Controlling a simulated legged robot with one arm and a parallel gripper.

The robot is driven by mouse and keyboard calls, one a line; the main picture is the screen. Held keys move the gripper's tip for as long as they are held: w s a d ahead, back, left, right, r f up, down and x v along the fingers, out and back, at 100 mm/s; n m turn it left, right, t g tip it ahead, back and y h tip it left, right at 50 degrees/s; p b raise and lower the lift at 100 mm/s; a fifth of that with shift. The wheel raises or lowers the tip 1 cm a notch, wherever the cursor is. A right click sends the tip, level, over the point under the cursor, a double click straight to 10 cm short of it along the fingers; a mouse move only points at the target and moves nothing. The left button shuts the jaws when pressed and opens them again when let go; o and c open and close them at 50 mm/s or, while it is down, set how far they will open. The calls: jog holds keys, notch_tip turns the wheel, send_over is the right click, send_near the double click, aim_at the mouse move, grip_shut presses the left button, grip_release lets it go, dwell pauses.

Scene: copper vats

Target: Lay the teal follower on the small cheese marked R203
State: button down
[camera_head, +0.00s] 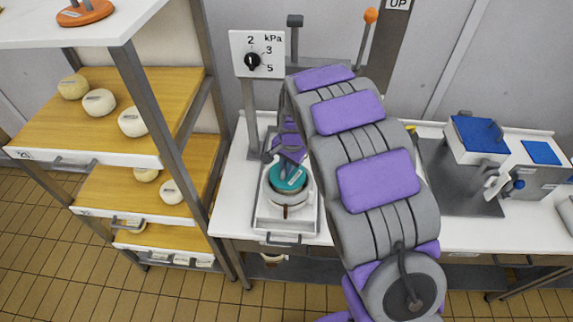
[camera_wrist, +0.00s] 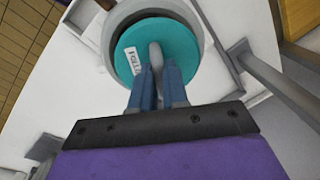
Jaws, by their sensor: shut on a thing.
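The teal follower (camera_head: 289,177) is a round disc with a grey knob and a white label. In the wrist view the follower (camera_wrist: 180,65) sits within the rim of a grey round mould (camera_wrist: 115,22). My gripper (camera_wrist: 157,68) is shut on the follower's knob. In the head view my gripper (camera_head: 288,160) comes down from above, partly hidden by my arm. The mould (camera_head: 275,193) stands on a white tray under the press. What lies beneath the follower is hidden, and I cannot read a R203 mark.
A dial panel (camera_head: 257,54) marked kPa stands behind the mould. A shelf rack (camera_head: 160,120) with several pale cheeses is at left. A blue-topped box (camera_head: 478,133) stands on the counter at right. White counter (camera_head: 460,231) is clear along the front.

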jog(key=shift+f, duration=0.6)
dwell(0.4)
jog(key=c, duration=1.1)
grip_release()
jog(key=shift+o, duration=0.2)
jog(key=shift+r, duration=0.1)
jog(key=shift+r+p, duration=1.5)
jog(key=shift+r, duration=1.9)
